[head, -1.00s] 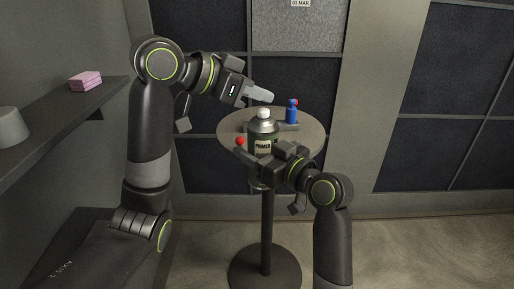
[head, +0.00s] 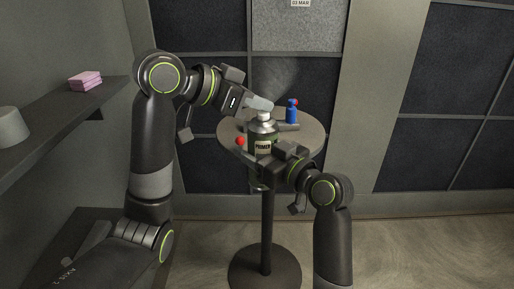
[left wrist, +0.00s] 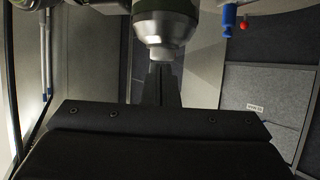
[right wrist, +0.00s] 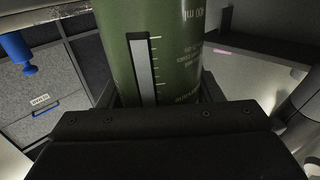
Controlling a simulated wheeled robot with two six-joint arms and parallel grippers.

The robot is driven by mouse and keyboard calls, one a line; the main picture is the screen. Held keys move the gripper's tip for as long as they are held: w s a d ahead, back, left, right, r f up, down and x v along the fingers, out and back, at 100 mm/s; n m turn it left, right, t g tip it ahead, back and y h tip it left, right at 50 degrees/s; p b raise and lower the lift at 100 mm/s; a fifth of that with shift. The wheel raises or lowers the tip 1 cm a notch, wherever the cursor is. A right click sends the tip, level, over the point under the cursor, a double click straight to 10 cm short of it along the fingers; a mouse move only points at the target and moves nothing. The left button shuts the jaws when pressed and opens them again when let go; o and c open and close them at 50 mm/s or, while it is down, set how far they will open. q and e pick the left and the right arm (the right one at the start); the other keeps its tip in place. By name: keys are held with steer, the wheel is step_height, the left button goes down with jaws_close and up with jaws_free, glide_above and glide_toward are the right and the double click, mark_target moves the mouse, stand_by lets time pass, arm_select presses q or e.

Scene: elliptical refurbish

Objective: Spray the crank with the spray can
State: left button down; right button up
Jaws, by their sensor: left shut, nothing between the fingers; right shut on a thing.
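The nozzle (left wrist: 155,54) also shows beyond the left fingers (left wrist: 160,85). A grey crank (head: 288,127), partly hidden by the can, lies on the table near an upright blue piece (head: 291,114).
The small round table (head: 312,140) stands on one post. A red ball (head: 240,141) shows at its front left, and a red bit shows beside the blue piece. The panelled wall is behind.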

steer(key=shift+r, duration=0.25)
arm_select(q)
steer(key=shift+r, duration=2.45)
arm_select(e)
steer(key=shift+f, duration=0.1)
arm_select(q)
steer(key=v, duration=0.7)
steer(key=shift+a, duration=0.2)
